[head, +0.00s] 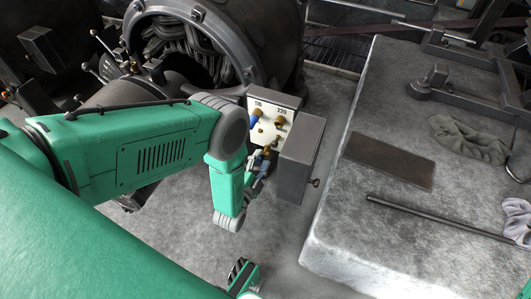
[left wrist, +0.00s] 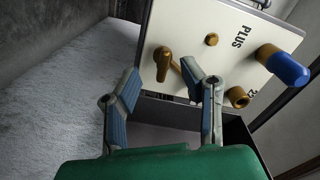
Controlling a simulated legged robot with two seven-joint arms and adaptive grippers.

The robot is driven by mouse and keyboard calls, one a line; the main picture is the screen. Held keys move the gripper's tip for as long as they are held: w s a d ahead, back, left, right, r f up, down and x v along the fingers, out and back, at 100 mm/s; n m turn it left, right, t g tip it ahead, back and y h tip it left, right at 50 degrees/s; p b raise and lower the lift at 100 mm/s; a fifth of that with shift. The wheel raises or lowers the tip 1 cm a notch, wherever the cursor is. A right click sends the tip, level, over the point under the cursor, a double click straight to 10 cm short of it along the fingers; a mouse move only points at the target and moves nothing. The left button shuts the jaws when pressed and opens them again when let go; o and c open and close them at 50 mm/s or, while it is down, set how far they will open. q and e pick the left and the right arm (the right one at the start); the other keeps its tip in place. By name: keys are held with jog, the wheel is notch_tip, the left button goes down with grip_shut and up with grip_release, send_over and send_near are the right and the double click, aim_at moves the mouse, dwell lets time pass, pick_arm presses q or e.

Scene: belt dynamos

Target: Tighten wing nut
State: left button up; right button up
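A brass wing nut (left wrist: 163,63) sits on the pale terminal panel (left wrist: 110,165) (head: 268,106) in the left wrist view, lying between and just beyond my left gripper's fingertips. A brass stem runs right from it and is partly hidden by the right finger. My left gripper (left wrist: 160,78) is open, with blue-padded fingers spread and nothing held. No contact with the nut shows. In the head view, the left gripper (head: 263,167) is at the lower edge of the panel, and its fingers partly hide the lower brass fittings. My right gripper cannot be made out.
The panel also carries a blue-capped terminal (left wrist: 285,66) and a brass knob (left wrist: 211,40). A grey box cover (head: 299,160) stands open to the right of the panel. The dynamo (head: 215,35) is behind. A stone block (head: 350,235) bears a rod (head: 430,217) and gloves.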

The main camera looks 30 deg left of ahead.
pick_arm(q)
jog(key=s, duration=0.8)
jog(key=shift+s+d, duration=0.15)
jog(key=shift+d, duration=0.15)
